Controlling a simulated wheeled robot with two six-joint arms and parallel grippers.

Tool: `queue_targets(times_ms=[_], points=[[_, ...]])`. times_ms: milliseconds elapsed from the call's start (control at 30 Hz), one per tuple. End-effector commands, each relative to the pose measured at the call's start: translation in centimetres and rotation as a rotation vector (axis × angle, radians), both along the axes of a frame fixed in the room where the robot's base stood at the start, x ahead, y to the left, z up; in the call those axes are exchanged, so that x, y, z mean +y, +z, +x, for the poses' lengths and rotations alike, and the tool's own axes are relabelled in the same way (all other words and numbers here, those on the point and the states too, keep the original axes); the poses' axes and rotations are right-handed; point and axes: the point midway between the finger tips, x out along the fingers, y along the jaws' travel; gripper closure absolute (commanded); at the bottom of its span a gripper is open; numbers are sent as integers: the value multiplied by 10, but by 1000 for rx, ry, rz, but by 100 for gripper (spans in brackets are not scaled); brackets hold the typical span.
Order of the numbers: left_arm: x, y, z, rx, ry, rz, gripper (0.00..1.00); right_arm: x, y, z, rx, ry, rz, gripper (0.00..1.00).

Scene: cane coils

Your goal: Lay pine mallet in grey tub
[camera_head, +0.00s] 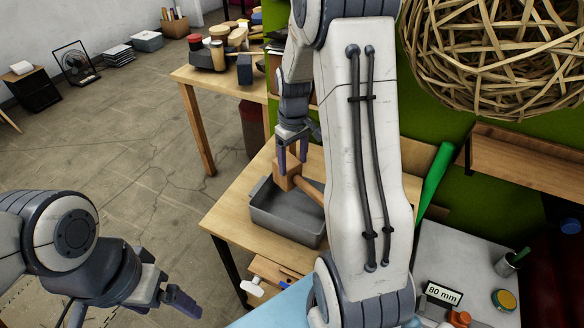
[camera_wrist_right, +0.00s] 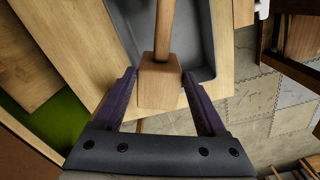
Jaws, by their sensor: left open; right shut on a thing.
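The pine mallet (camera_head: 286,176) has a light block head and a round handle. My right gripper (camera_head: 291,152) is shut on its head, pointing down at the tub's far side. The grey tub (camera_head: 272,229) stands on a wooden table, and my right arm hides part of its right side. In the right wrist view the mallet head (camera_wrist_right: 158,86) sits between the purple fingers, over the rim of the tub (camera_wrist_right: 202,35). The handle stretches across the tub's opening; its height above the floor is unclear. My left gripper (camera_head: 178,301) is open and empty, low on the left.
A large woven cane ball (camera_head: 495,50) is at upper right. A back table (camera_head: 190,75) holds several tools and blocks. A grey surface at lower right carries an "80 mm" sign (camera_head: 443,293) and a cup (camera_head: 506,263).

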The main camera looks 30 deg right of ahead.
Motion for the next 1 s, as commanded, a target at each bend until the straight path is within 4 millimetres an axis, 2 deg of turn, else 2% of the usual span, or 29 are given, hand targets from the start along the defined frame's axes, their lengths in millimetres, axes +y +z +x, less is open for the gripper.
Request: queue_targets(times_ms=[100, 300, 400, 867, 900, 933, 1000], points=[[0, 4, 0, 0, 0, 0, 8, 2, -6, 4, 1, 0, 1, 100], [0, 15, 0, 0, -1, 0, 8, 2, -34, 3, 4, 0, 1, 100], [0, 16, 0, 0, -2, 0, 8, 2, -42, 3, 1, 0, 1, 100], [0, 10, 0, 0, -1, 0, 8, 1, -50, 4, -1, 0, -1, 100], [0, 11, 0, 0, -1, 0, 8, 2, -49, 3, -1, 0, 0, 10], [0, 11, 0, 0, -1, 0, 8, 2, -49, 3, -1, 0, 0, 0], [0, 11, 0, 0, -1, 0, 8, 2, -49, 3, 0, 0, 0, 0]])
